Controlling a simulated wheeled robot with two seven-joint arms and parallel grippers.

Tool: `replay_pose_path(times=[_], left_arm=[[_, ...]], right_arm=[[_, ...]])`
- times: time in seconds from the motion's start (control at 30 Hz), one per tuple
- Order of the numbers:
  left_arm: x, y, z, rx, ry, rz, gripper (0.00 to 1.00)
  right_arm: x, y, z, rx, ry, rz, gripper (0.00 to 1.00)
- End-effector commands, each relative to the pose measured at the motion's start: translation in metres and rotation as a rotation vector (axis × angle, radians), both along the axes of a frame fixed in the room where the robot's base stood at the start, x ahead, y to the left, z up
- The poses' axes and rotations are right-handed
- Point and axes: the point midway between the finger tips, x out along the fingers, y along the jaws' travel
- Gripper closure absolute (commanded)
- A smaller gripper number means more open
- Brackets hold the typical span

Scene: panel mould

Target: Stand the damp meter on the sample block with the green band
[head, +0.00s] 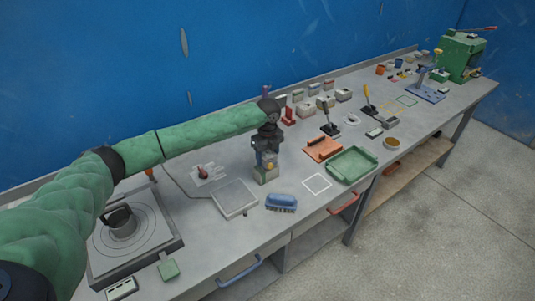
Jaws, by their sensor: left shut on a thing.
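My left gripper (267,157) points down over the middle of the bench, shut on a small upright thing that I take to be the damp meter (269,163). The fingers hide much of it. Directly below is a pale block with a greenish band (266,176). I cannot tell whether the meter touches its top. My right gripper is not in view.
A grey flat plate (235,198) lies left of the block, a blue brush (281,202) in front. An orange tray (322,148) and a green tray (351,165) lie to the right.

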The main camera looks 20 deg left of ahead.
Motion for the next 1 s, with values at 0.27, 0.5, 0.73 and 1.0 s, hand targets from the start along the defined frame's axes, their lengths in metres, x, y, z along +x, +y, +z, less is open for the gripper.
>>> replay_pose_path(times=[0.27, 0.5, 0.73, 1.0], left_arm=[[0.000, -0.001, -0.001, -0.001, -0.001, 0.000, 0.78], [0.000, 0.000, -0.003, 0.000, 0.000, 0.000, 0.22], [0.000, 0.000, -0.003, 0.000, 0.000, 0.000, 0.22], [0.001, 0.000, 0.015, -0.001, -0.002, 0.001, 0.22]], right_arm=[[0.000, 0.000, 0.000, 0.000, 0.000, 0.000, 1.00], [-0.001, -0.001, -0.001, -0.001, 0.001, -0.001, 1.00], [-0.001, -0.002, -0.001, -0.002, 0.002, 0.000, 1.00], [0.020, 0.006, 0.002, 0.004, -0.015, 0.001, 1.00]])
